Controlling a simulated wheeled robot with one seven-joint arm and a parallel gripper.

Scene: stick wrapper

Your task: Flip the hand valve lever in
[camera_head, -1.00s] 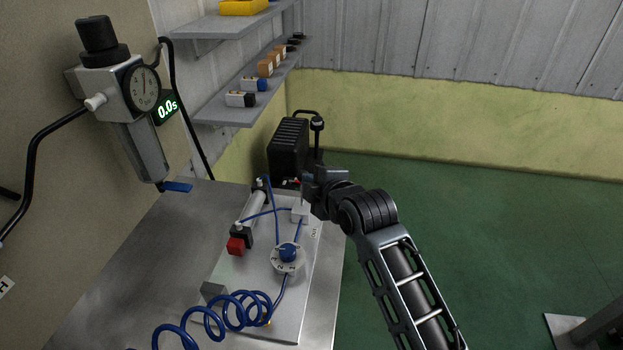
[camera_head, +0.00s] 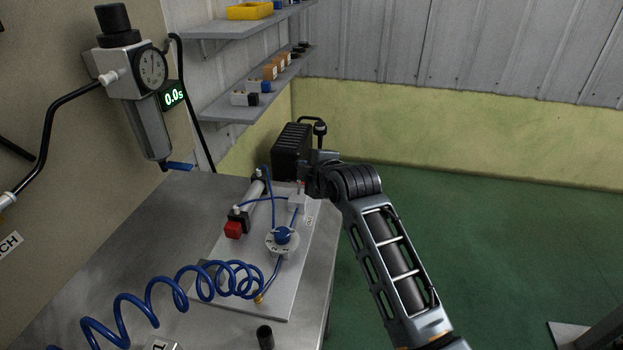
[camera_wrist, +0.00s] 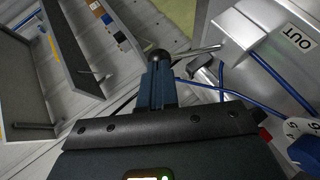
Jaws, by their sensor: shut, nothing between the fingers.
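The hand valve is a pale block (camera_head: 298,203) at the far right of the metal plate, beside an OUT label (camera_wrist: 300,38). In the wrist view the block (camera_wrist: 243,22) is at the upper right. A thin silver lever rod (camera_wrist: 198,50) runs left from it towards a dark ball knob (camera_wrist: 159,56). My gripper (camera_head: 306,173) is shut and empty, just above and behind the block in the head view. In the wrist view its fingertips (camera_wrist: 160,72) are right at the knob; I cannot tell whether they touch it. In the head view my gripper hides the lever.
The plate (camera_head: 250,300) carries a blue dial (camera_head: 283,236), a red button (camera_head: 233,230) and blue tubing (camera_head: 130,308). A black ribbed unit (camera_head: 291,150) stands behind.

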